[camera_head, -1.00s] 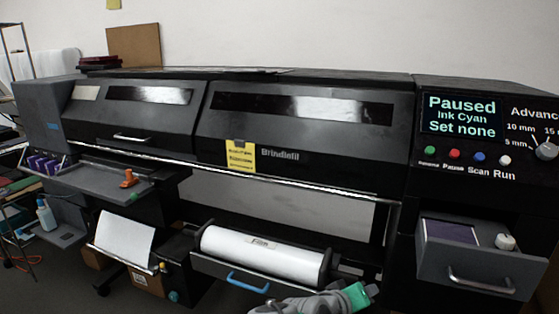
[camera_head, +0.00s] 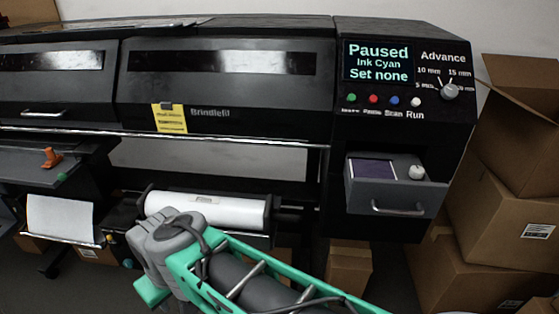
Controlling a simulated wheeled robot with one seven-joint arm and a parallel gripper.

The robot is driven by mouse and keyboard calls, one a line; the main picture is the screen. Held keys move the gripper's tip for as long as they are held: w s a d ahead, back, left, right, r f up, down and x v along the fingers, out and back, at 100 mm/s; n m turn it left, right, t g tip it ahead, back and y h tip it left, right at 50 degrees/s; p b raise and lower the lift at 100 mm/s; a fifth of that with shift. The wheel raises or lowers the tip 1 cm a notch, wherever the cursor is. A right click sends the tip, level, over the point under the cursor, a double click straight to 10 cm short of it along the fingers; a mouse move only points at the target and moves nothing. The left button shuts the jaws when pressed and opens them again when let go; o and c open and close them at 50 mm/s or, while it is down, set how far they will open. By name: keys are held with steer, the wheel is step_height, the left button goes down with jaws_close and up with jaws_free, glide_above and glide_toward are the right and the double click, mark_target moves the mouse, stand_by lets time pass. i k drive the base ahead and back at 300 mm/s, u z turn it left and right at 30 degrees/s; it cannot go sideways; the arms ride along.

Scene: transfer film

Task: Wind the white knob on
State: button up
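A small white knob (camera_head: 416,172) stands on the pulled-out drawer (camera_head: 400,194) at the right of the printer, beside a purple panel (camera_head: 372,169). The drawer has a bar handle on its front. The screen (camera_head: 378,61) reads "Paused", "Ink Cyan", "Set none". A grey Advance dial (camera_head: 449,92) with mm marks sits on the panel to its right. My green and grey arm crosses the lower middle, in front of the paper roll and left of the drawer. I cannot make out my gripper's fingers in the head view.
Green, red, blue and white buttons line the panel under the screen. A white paper roll (camera_head: 215,209) lies in the printer's lower tray. Cardboard boxes (camera_head: 510,210) are stacked at the right, and one (camera_head: 348,268) stands below the drawer. A yellow note (camera_head: 170,118) hangs on the cover.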

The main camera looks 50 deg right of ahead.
mark_target(417, 172)
steer(key=z, duration=2.7)
